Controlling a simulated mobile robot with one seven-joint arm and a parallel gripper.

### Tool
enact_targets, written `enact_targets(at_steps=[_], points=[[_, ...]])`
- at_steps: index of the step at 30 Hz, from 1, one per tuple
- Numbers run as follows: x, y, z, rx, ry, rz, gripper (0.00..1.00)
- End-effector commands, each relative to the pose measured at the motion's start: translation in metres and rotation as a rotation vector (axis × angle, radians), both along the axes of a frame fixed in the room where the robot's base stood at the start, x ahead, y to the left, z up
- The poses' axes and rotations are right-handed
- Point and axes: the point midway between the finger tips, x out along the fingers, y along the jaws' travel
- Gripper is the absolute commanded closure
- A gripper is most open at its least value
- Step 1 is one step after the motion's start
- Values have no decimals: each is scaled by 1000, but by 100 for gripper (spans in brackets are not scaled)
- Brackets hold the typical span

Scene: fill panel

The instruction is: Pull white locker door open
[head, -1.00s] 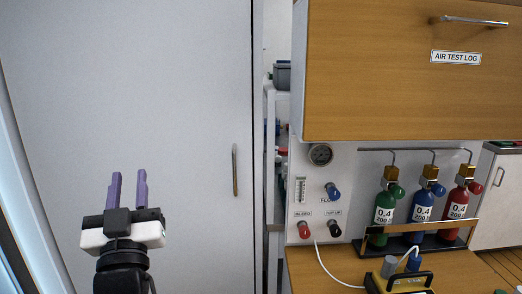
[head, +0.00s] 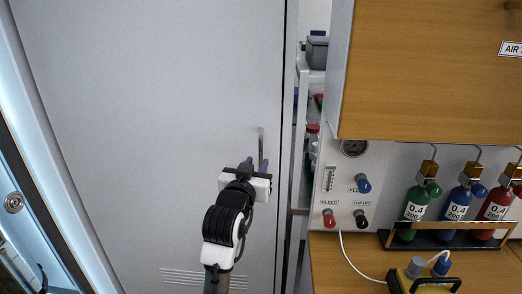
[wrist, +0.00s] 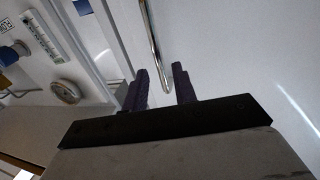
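The white locker door (head: 150,120) fills the left of the head view, with slats near its bottom. Its slim vertical metal handle (head: 261,143) is near the door's right edge. My gripper (head: 254,163) is at the handle's lower end, and its purple fingers are partly hidden by its white body. In the wrist view, the fingers of my gripper (wrist: 160,85) are apart, and the lower end of the handle (wrist: 152,40) shows between and beyond their tips. I cannot tell whether the fingers touch it. A narrow strip with shelves shows right of the door; I cannot tell if the door is ajar.
A gauge panel (head: 376,205) with coloured knobs and a wooden cabinet (head: 430,75) stand to the right. Green, blue and red cylinders (head: 413,210) sit in a rack above a wooden counter (head: 335,262). A bluish-white frame (head: 40,140) borders the door's left.

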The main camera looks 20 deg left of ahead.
Motion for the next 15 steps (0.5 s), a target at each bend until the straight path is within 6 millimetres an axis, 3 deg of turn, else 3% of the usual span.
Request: enact_targets(at_steps=[6, 15], points=[[36, 3, 3, -1, 1, 0, 72], [51, 4, 0, -1, -1, 0, 72]])
